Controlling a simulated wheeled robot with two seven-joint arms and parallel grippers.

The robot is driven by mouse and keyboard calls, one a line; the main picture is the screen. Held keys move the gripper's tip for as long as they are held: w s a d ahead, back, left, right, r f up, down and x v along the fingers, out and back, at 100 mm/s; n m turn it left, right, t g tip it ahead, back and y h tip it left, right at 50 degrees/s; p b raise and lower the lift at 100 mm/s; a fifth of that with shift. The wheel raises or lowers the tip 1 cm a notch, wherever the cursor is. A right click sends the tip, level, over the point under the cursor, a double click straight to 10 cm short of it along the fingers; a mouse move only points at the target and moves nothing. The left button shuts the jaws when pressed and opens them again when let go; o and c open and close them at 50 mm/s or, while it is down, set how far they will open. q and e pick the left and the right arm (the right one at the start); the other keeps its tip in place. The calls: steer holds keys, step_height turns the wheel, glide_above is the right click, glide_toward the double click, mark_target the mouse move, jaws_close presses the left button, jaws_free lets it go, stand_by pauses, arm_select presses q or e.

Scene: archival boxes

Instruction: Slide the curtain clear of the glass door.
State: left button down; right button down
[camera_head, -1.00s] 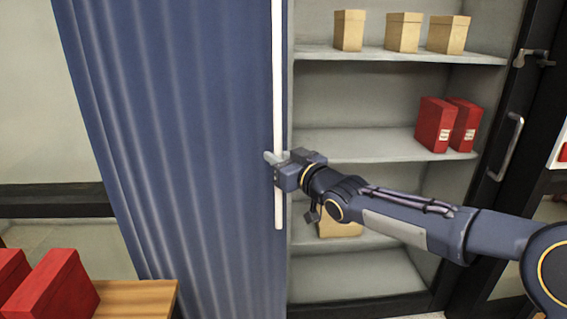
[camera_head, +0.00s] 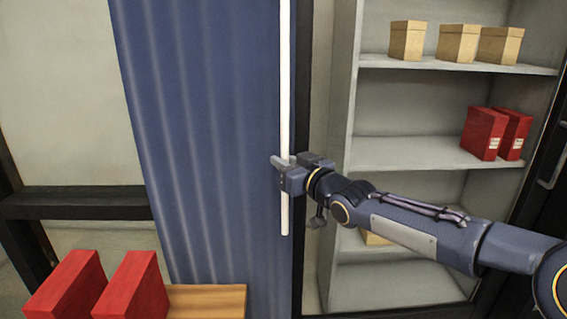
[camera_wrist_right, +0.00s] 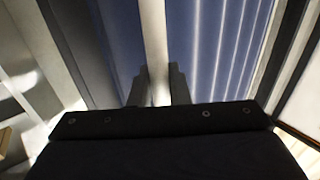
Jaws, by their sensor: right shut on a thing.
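The blue curtain (camera_head: 205,150) hangs in folds at the centre left of the head view, with a white vertical rod (camera_head: 285,90) along its right edge. My right gripper (camera_head: 279,163) is shut on the rod near its lower end. In the right wrist view the rod (camera_wrist_right: 154,40) runs between the two dark fingers, with the curtain (camera_wrist_right: 215,45) behind. Pale panes with dark frame bars (camera_head: 75,203) show left of the curtain; what lies behind the curtain is hidden. My left gripper is not in view.
A grey shelf unit (camera_head: 430,153) on the right holds tan boxes (camera_head: 457,43) and red boxes (camera_head: 483,133). Red boxes (camera_head: 135,287) stand at the lower left by a wooden top (camera_head: 205,300), close to the curtain's lower part.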

steer(key=shift+s+a, duration=0.1)
steer(key=shift+a, duration=0.1)
steer(key=c, duration=1.8)
jaws_free()
steer(key=o, duration=0.4)
steer(key=shift+a, duration=0.2)
steer(key=shift+c, duration=0.2)
steer(key=shift+d, duration=0.15)
steer(key=v, duration=0.7)
steer(key=shift+s+d+p, duration=0.25)
steer(key=shift+p, duration=0.05)
